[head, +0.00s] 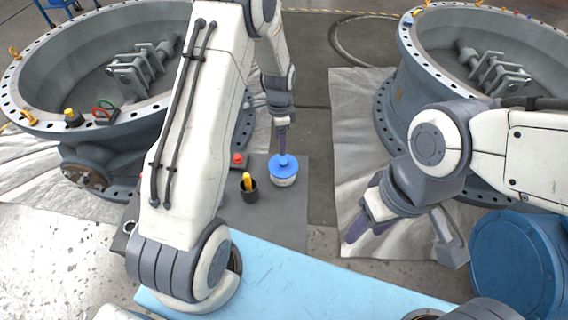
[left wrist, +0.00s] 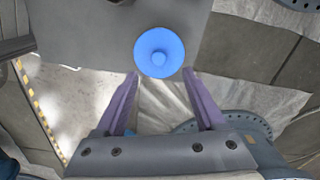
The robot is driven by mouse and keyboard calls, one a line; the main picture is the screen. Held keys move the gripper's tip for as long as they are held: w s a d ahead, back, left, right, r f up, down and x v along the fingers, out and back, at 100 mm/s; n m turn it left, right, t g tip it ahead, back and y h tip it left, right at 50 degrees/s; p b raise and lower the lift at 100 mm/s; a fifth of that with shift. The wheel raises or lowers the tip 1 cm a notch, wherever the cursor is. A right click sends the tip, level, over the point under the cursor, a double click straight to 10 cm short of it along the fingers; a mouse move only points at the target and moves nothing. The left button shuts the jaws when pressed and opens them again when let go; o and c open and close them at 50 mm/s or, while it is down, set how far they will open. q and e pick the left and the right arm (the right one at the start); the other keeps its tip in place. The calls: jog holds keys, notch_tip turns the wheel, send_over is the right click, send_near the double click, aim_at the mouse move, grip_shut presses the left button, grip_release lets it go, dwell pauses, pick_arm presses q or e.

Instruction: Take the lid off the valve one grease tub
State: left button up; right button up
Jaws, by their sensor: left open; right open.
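The grease tub (head: 285,182) is a small white pot standing on a dark grey work surface (head: 290,215) in the head view. Its blue lid (head: 275,168) is on it, and the lid has a small knob on top. In the left wrist view the round lid (left wrist: 159,52) lies just past the fingertips, with the knob in its middle. My left gripper (head: 282,143) is open above the lid; its purple fingers (left wrist: 160,74) are spread and hold nothing. My right gripper (head: 362,226) is open and empty, far to the right of the tub.
A black cup (head: 249,194) with a yellow item stands left of the tub, with a red item (head: 238,158) behind. Large valve bodies stand at left (head: 85,128) and right (head: 405,75). A blue drum (head: 515,265) is at the lower right.

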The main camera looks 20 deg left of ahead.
pick_arm(q)
send_over(283, 161)
jog(key=f, duration=0.4)
jog(key=shift+s+a+f, duration=0.1)
jog(key=shift+a+f, duration=0.15)
jog(key=shift+a, duration=0.05)
jog(key=shift+d+f+p, duration=0.15)
jog(key=shift+f+p, duration=0.35)
jog(key=shift+f, duration=0.85)
jog(key=shift+d+f+p, duration=0.15)
jog(key=shift+f+p, duration=0.3)
jog(key=shift+f, duration=0.9)
grip_shut()
